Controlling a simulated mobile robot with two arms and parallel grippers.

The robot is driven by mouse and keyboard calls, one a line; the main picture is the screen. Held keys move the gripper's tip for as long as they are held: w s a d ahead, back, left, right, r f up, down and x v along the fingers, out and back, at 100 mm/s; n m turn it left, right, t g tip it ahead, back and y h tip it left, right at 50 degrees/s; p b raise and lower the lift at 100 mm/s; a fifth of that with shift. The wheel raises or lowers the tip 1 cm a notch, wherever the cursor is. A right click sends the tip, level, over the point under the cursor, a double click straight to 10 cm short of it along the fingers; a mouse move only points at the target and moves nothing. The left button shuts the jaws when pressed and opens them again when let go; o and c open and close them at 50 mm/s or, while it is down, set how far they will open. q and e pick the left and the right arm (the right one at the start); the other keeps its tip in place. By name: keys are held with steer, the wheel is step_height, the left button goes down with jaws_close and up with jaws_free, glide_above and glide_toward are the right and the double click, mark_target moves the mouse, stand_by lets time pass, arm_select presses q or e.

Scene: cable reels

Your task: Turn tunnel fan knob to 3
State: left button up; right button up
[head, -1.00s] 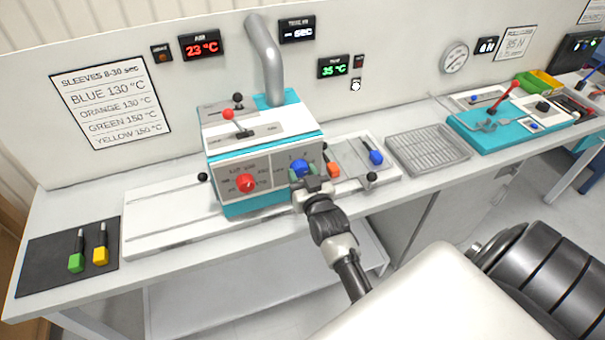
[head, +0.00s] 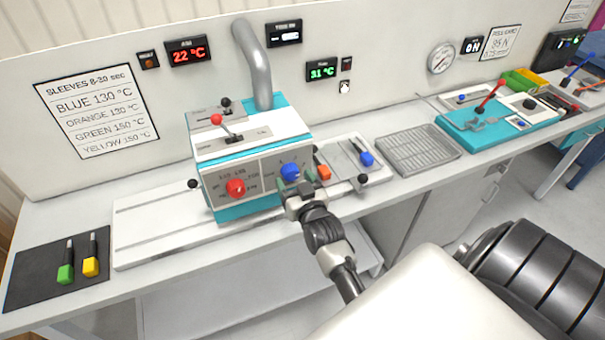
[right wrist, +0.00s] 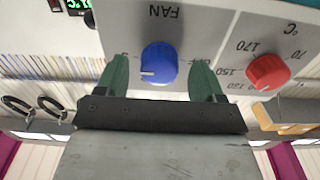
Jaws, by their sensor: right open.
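The tunnel fan knob (head: 290,172) is blue and sits on the right half of the front panel of the teal and white machine (head: 250,210). In the right wrist view, which is upside down, the same blue knob (right wrist: 159,64) sits below the word FAN. Its white mark points to the left of that picture. The numbers around it are mostly hidden or too small to read. My right gripper (head: 299,184) is in front of the knob. In the right wrist view its green fingers (right wrist: 160,80) are open, one on each side of the knob, with gaps. My left gripper is not in view.
A red knob (head: 235,188) is left of the blue one, and a black ball-ended lever (head: 362,180) stands to the right. Orange-handled (head: 323,172) and blue-handled (head: 366,158) tools lie right of the machine. A metal grid (head: 415,150) lies farther right.

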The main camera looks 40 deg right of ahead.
steer(key=b+v, duration=0.2)
steer(key=v, duration=0.7)
steer(key=shift+s+a, duration=0.15)
steer(key=shift+s, duration=0.15)
